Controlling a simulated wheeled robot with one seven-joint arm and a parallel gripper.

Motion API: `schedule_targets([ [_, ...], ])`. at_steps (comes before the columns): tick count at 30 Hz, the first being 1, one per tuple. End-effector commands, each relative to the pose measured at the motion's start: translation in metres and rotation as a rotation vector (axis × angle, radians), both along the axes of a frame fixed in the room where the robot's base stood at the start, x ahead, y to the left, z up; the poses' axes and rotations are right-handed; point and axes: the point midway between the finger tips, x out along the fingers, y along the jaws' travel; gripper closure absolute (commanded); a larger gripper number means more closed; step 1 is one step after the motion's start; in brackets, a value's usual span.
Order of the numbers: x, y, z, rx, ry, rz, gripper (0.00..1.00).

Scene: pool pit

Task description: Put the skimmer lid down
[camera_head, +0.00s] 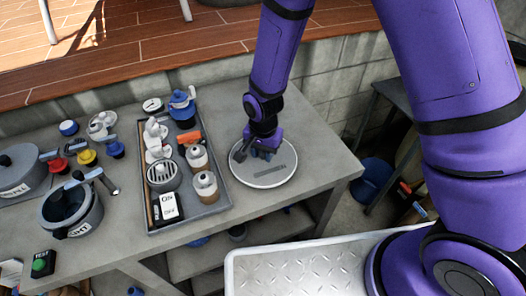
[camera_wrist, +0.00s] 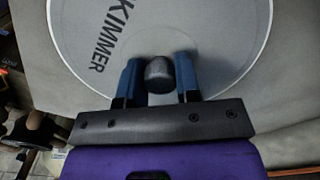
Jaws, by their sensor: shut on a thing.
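The skimmer lid (camera_head: 268,176) is a round pale grey disc with a white rim. It lies flat at the right part of the grey bench top in the head view, resting on it or just above it; I cannot tell which. In the wrist view the lid (camera_wrist: 200,40) shows the word "SKIMMER", partly cut off, and a dark round knob (camera_wrist: 159,74). My gripper (camera_head: 262,153) is over the lid and points down. In the wrist view my gripper (camera_wrist: 160,80) has its two blue fingers on either side of the knob, closed on it.
A grey tray (camera_head: 155,228) with bottles, a strainer and fittings stands just left of the lid. Grey pots (camera_head: 72,212) and coloured valves are further left. The bench (camera_head: 315,165) is bare right of the lid up to its edge. A low wall and wooden deck rise behind.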

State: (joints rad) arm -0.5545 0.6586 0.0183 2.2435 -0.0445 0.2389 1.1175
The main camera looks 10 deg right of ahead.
Motion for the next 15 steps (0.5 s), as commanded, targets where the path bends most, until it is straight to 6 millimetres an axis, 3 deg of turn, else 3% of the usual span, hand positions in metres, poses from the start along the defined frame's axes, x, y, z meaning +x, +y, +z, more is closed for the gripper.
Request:
schedule_targets([
  [7, 0.0, -0.0001, -0.0028, -0.001, 0.0, 0.0, 0.99],
  [8, 0.0001, -0.0002, -0.0023, 0.0, 0.0, 0.0, 0.62],
  [9, 0.0001, -0.0002, -0.0022, 0.0, 0.0, 0.0, 0.53],
  [11, 0.0001, -0.0002, -0.0022, 0.0, 0.0, 0.0, 0.44],
  [15, 0.0, -0.0001, -0.0022, 0.0, 0.0, 0.0, 0.44],
])
